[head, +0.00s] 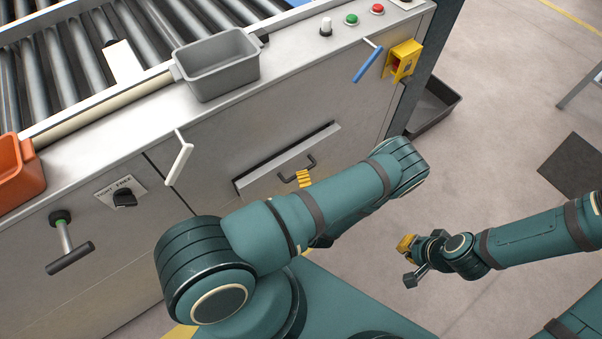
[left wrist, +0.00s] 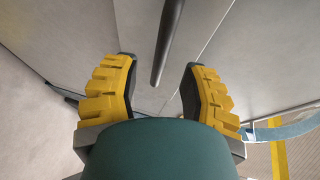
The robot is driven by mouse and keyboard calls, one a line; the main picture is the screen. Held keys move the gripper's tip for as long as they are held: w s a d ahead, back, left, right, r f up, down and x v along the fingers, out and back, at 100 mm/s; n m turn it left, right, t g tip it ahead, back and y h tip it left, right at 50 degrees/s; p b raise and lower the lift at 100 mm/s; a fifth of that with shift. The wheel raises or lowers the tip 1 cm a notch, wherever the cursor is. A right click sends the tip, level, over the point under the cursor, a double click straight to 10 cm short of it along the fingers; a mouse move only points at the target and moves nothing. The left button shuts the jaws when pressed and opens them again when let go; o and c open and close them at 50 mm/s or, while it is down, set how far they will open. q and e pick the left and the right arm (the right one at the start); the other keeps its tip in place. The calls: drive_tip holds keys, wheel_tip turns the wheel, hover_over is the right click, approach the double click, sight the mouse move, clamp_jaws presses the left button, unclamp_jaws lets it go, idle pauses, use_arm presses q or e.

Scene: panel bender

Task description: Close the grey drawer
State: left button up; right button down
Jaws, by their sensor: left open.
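The grey drawer (head: 262,178) is in the front of the machine in the head view. A pale strip shows along its top edge, so its front seems to stand slightly out; how far is hard to tell. Its dark handle (head: 284,177) is partly hidden by my left gripper and arm. My left gripper (head: 303,178) is at the handle's right end, its yellow fingers just visible above my forearm. In the left wrist view the left gripper (left wrist: 160,90) is open, with a dark bar (left wrist: 165,45), likely the handle, showing beyond and between the fingers. My right gripper (head: 408,262) hangs over the floor, away from the drawer.
A grey bin (head: 218,70) and an orange bin (head: 15,170) stand on the machine's ledge. A white lever (head: 179,160), a blue lever (head: 367,65), a yellow bracket (head: 403,60) and a T-handle (head: 68,245) stick out. A dark tray (head: 432,108) lies on the floor.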

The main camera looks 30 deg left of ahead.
use_arm(q)
drive_tip(key=shift+x, duration=1.85)
drive_tip(key=shift+c, duration=0.3)
clamp_jaws()
